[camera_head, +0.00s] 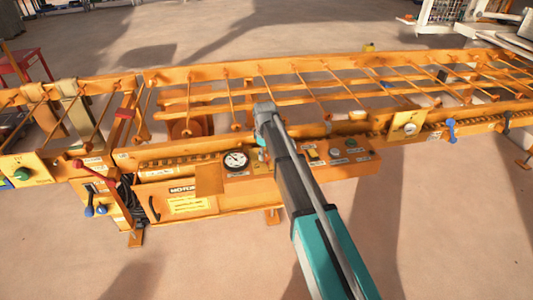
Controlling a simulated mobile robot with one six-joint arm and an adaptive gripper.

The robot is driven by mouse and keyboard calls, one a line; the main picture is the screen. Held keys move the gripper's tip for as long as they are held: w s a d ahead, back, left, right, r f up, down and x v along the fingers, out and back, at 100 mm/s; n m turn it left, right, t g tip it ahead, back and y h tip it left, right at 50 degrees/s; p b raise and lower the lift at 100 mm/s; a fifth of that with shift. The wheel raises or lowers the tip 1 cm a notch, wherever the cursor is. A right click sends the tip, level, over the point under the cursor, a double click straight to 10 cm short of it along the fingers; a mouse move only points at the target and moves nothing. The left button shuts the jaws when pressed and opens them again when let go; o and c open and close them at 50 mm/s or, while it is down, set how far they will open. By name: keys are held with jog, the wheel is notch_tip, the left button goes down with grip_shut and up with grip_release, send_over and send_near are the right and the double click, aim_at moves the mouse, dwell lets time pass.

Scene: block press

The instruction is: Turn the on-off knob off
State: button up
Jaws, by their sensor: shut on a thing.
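My arm reaches from the lower right up to the orange control panel (370,158) on the front of the machine. My gripper (262,143) is at the left part of this panel, just right of the round dial gauge (236,160). It is small in the view and partly covered by my wrist. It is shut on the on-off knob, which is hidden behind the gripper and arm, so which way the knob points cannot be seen.
Other small controls (335,152) sit on the panel right of my arm. An orange roller conveyor (330,75) runs behind. A green knob (22,174) and red and blue levers (89,211) are at left. A plate with a white dial (409,128) is at right. The front floor is clear.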

jog(key=shift+w+d, duration=0.1)
jog(key=shift+d, duration=0.1)
jog(key=o, duration=1)
jog(key=shift+o, duration=0.9)
jog(key=shift+a, duration=0.1)
